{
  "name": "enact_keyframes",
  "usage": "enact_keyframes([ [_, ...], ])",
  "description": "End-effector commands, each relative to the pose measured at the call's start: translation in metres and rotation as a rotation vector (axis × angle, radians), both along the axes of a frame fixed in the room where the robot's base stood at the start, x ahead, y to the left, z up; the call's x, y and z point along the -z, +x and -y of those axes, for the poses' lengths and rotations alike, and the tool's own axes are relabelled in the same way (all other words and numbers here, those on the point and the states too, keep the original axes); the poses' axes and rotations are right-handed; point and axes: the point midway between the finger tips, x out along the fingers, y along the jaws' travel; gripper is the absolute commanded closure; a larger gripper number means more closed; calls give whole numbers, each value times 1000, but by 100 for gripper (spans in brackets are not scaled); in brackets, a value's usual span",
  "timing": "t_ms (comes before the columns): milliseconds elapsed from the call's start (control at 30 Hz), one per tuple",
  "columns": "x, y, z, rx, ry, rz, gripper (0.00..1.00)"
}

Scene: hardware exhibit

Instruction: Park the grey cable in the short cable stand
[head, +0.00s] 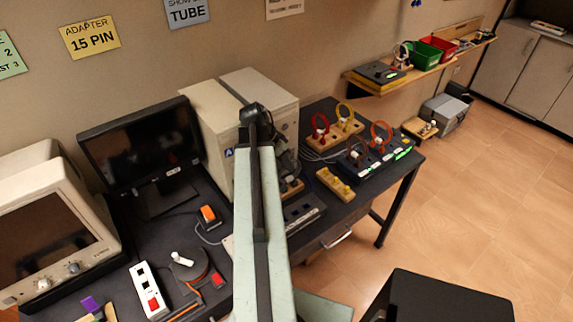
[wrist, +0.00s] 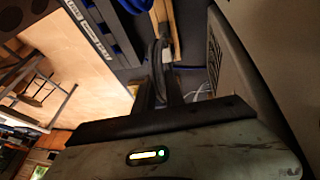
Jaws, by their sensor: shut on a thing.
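My gripper (wrist: 160,78) is shut on a dark grey looped piece, which looks like the grey cable (wrist: 161,52), in the wrist view. In the head view my arm hides most of the gripper (head: 287,160), which is beside the beige computer case. A small wooden base (head: 291,187) shows just below the gripper on the dark desk. A wooden strip (wrist: 165,18) lies beyond the held piece in the wrist view. I cannot tell which wooden base is the short cable stand, nor whether the held piece touches one.
The beige case (head: 240,100) stands close left of the gripper. A yellow-pegged block (head: 335,186) is near the desk's front edge. Open floor (head: 450,205) lies right.

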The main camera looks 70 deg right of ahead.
Motion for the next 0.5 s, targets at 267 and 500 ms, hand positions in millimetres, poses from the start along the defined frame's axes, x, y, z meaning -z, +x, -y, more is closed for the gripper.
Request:
enact_keyframes([
  [267, 0, 0, 0, 0, 0, 0, 66],
  [500, 0, 0, 0, 0, 0, 0, 60],
])
